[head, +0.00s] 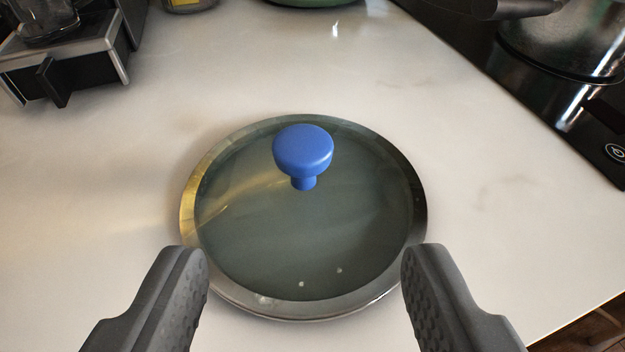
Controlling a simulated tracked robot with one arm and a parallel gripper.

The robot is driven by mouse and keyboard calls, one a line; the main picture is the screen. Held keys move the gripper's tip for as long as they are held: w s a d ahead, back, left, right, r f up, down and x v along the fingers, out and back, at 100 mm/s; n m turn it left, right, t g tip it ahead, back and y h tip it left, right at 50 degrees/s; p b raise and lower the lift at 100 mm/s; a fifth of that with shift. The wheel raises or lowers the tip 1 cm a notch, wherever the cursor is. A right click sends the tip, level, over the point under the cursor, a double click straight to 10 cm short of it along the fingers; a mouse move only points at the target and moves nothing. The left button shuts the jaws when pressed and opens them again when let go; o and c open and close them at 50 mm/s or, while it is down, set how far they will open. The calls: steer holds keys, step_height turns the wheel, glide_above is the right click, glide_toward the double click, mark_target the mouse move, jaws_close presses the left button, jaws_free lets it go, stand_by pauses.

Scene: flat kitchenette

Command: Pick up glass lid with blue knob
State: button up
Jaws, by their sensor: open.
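The glass lid (310,235) lies flat on the white counter in the middle of the head view. It has a metal rim and a blue knob (303,150) standing up from its glass. My gripper (305,262) is open and empty, with one dark grey finger at the lower left and one at the lower right. The fingertips show over the near left and near right parts of the lid's rim. The knob is farther ahead, between the lines of the two fingers. I cannot tell how high the fingers are above the lid.
The white counter (120,190) is clear around the lid. A black and silver appliance (70,65) stands at the upper left. A black cooktop with a dark pan (565,45) is at the upper right. A green item (310,2) shows at the top edge. The counter's edge is at lower right.

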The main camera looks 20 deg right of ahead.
mark_target(302, 139)
steer(key=x, duration=0.6)
steer(key=shift+a+f, duration=0.1)
steer(key=shift+r+b+x, duration=0.15)
steer(key=shift+r+x, duration=0.05)
steer(key=shift+x, duration=1.1)
steer(key=shift+r+b+x, duration=0.15)
steer(key=shift+x, duration=1.15)
steer(key=shift+w, duration=0.15)
steer(key=c, duration=1.2)
steer(key=shift+o, duration=0.2)
steer(key=shift+r, duration=0.15)
